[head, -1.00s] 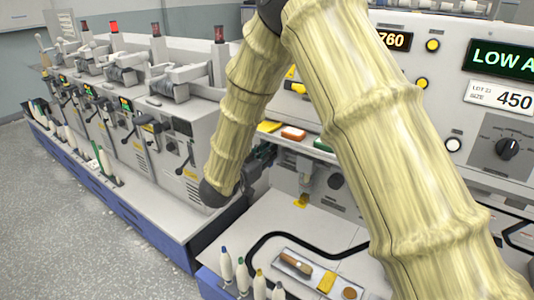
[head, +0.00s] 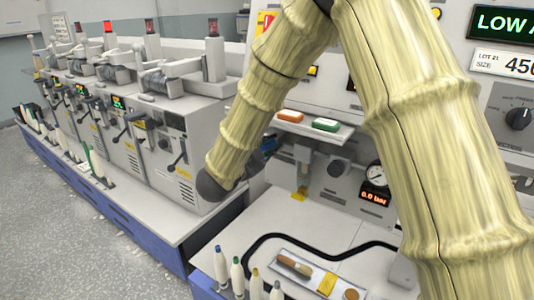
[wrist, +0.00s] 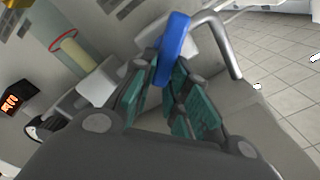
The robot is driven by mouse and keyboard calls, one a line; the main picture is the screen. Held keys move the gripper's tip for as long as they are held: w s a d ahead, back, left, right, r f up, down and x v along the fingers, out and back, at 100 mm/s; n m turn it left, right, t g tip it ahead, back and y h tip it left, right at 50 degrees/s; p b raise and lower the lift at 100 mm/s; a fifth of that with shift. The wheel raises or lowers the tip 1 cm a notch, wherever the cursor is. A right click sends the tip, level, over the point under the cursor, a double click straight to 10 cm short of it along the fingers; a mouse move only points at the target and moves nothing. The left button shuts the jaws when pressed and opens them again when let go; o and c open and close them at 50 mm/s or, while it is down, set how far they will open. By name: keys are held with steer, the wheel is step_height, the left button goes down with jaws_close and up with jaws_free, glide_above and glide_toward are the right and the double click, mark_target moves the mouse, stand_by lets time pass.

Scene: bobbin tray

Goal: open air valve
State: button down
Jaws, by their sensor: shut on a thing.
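The air valve's blue lever (wrist: 173,38) stands at the top middle of the wrist view, between the tips of my gripper (wrist: 168,82). The teal finger pads are closed in on its lower part. A bent grey metal pipe (wrist: 222,42) runs just right of the lever. In the head view my gripper (head: 268,145) is mostly hidden behind my arm, and the lever cannot be made out there. A round pressure gauge (head: 376,174) sits on the machine front above a red readout (head: 375,197) that appears to read 0.0 bar.
A shelf (head: 337,136) with an orange block (head: 289,116) and a green block (head: 325,124) juts out above the work surface. Several bobbins (head: 238,275) stand upright at the front beside a tray (head: 300,278) of small tools. Winding machines (head: 160,135) line the left.

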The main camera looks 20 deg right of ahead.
steer(key=m+b, duration=0.2)
steer(key=f+m+b, duration=0.1)
steer(key=m+b, duration=0.2)
steer(key=f+m+b, duration=0.1)
steer(key=m+b, duration=0.1)
steer(key=b, duration=0.1)
steer(key=shift+s+d+m, duration=0.2)
steer(key=shift+s+m, duration=0.05)
steer(key=shift+m, duration=0.05)
steer(key=shift+r+b, duration=0.1)
steer(key=shift+b, duration=0.3)
steer(key=c, duration=1.4)
jaws_free()
steer(key=shift+a, duration=0.1)
steer(key=v, duration=1.2)
